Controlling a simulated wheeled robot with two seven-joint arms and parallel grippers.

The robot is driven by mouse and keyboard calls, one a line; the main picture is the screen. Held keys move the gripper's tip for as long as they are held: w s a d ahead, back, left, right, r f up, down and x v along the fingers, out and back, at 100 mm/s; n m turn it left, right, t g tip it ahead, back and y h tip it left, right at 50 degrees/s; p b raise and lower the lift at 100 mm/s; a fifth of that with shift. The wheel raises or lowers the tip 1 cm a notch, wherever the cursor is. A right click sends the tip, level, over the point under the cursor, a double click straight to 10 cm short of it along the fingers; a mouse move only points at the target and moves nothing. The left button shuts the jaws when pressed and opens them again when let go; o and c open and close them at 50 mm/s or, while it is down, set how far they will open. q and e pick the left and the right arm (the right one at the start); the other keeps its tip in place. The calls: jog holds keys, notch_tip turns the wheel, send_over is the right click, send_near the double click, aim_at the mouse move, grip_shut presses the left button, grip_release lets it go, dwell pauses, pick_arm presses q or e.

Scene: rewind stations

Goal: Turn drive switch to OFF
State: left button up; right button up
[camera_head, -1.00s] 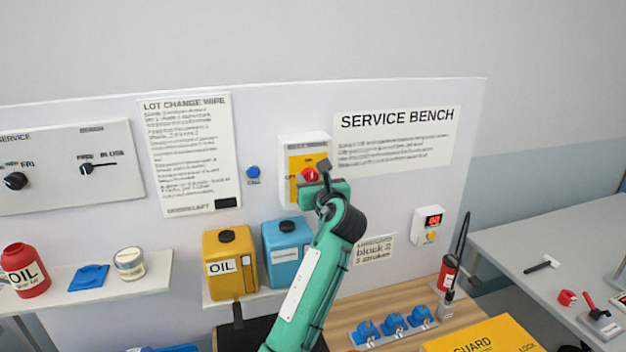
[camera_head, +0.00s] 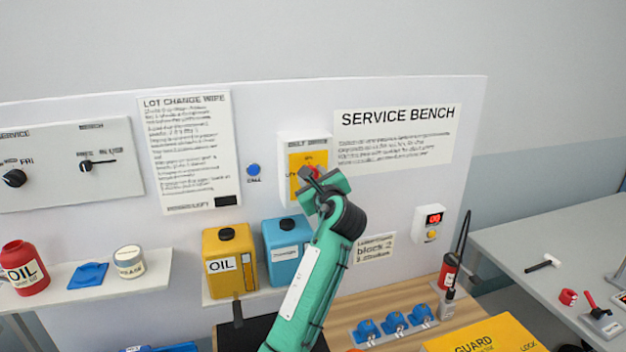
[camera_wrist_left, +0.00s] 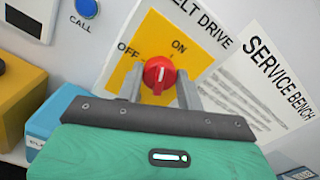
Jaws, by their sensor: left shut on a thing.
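The drive switch is a red round knob (camera_wrist_left: 158,74) on a yellow plate (camera_wrist_left: 165,38) with ON and OFF printed on it, under the heading "BELT DRIVE". In the left wrist view the knob sits between the two grey fingers of my left gripper (camera_wrist_left: 159,82), which is shut on it. In the head view my left gripper (camera_head: 312,180) covers much of the plate (camera_head: 296,160) and of the knob. My right gripper is out of view.
A blue CALL button (camera_head: 253,170) is left of the switch box. A yellow OIL can (camera_head: 229,275) and a blue can (camera_head: 281,262) stand on a shelf below. A white box with a red display (camera_head: 433,219) is to the right.

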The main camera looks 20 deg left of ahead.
pick_arm(q)
jog(key=n+b, duration=0.1)
jog(key=n, duration=0.2)
jog(key=shift+f, duration=0.2)
jog(key=shift+a+f+n+b, duration=0.1)
jog(key=shift+n+b, duration=2.8)
jog(key=shift+n, duration=2)
jog(key=o, duration=1)
jog(key=shift+f, duration=0.2)
